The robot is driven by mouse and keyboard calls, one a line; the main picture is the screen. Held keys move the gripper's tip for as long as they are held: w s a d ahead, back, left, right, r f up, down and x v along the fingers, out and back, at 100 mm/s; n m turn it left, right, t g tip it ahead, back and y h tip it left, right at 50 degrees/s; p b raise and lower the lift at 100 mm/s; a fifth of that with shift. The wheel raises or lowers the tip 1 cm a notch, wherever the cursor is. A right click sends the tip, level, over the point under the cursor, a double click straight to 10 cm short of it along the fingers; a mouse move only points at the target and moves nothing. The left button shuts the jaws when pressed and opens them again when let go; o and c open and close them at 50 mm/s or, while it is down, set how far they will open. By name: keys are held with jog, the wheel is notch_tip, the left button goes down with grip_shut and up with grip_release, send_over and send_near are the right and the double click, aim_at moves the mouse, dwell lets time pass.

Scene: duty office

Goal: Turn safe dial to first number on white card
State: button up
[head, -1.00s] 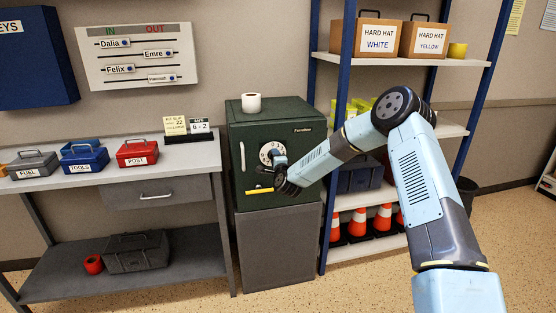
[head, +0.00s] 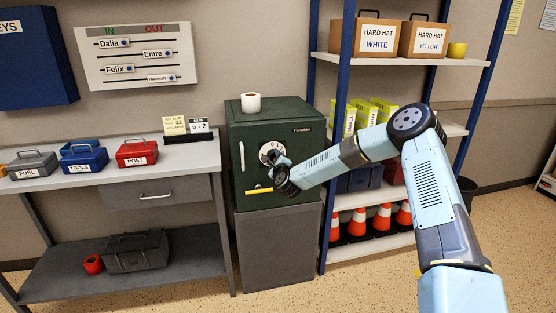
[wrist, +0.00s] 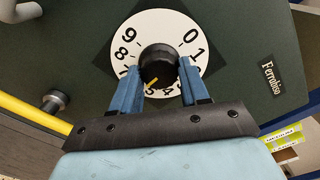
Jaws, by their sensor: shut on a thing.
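The dark green safe (head: 275,130) has a white number dial (head: 270,152) on its door. In the wrist view the dial (wrist: 193,22) shows its digits around a black knob (wrist: 158,62). A yellow mark on the knob points down and slightly left, close to the 5. The 6 seems hidden by the left finger. My gripper (wrist: 158,85) has its blue fingers shut on both sides of the knob; in the head view my gripper (head: 283,172) covers part of the dial. The white card (head: 199,126) on the bench reads SAFE 6 - 2.
A yellow handle (head: 259,190) sticks out below the dial; in the wrist view the yellow bar (wrist: 32,112) is at left. A white roll (head: 251,103) stands on the safe. A cream card (head: 174,125) is beside the white one. A blue-post shelf (head: 347,60) stands close right.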

jog(key=shift+d+f, duration=0.2)
jog(key=shift+d, duration=0.05)
jog(key=o, duration=0.8)
jog(key=shift+w, duration=0.1)
jog(key=shift+o, duration=1.3)
jog(key=shift+a+r, duration=0.1)
jog(key=shift+a, duration=0.1)
jog(key=v, duration=1.4)
jog(key=shift+w, duration=0.1)
